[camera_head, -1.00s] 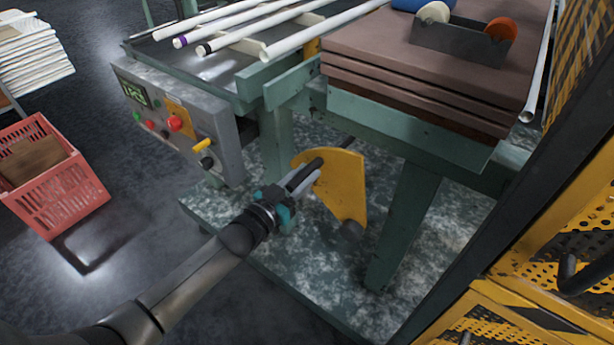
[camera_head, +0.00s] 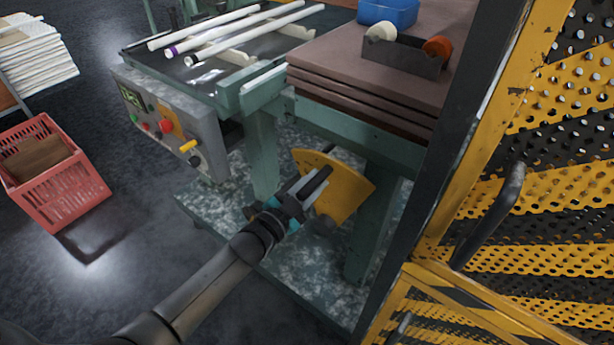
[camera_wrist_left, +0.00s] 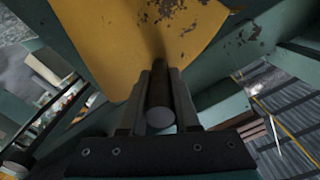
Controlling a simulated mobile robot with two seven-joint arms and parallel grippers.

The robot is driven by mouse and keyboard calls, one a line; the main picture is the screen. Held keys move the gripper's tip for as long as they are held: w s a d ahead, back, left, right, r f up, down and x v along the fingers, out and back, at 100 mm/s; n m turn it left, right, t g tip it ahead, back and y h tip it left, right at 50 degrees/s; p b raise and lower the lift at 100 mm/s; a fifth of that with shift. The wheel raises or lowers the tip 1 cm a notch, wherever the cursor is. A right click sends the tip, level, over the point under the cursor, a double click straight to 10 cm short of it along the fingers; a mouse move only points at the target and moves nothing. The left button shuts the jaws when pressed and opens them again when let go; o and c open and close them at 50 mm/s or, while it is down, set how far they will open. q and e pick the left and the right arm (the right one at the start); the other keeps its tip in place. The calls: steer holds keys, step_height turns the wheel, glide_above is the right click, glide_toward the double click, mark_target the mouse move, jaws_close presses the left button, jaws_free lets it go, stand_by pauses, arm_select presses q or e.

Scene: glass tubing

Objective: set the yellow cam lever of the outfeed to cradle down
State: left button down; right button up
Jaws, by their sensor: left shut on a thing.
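The yellow cam lever (camera_head: 348,188) is a worn yellow plate with a dark rod handle, low on the green machine frame. In the head view its wide end points to the lower right. My left gripper (camera_head: 316,184) reaches it from the lower left and is shut on the handle. In the left wrist view the round end of the handle (camera_wrist_left: 160,118) sits between the two fingers of the left gripper (camera_wrist_left: 159,85), with the yellow plate (camera_wrist_left: 125,40) just beyond. The fingers partly hide the handle. My right gripper is not in view.
A control box (camera_head: 168,120) with buttons and a small yellow knob is left of the lever. White tubes (camera_head: 235,38) lie on the rack above. A yellow-black perforated guard (camera_head: 545,190) stands close on the right. A red crate (camera_head: 62,190) is on the floor at left.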

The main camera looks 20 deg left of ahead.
arm_select(q)
steer(key=shift+s+d, duration=0.15)
steer(key=shift+d, duration=0.15)
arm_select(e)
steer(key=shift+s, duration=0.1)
arm_select(q)
steer(key=c, duration=0.7)
jaws_free()
steer(key=shift+o, duration=0.2)
steer(key=shift+a, duration=0.1)
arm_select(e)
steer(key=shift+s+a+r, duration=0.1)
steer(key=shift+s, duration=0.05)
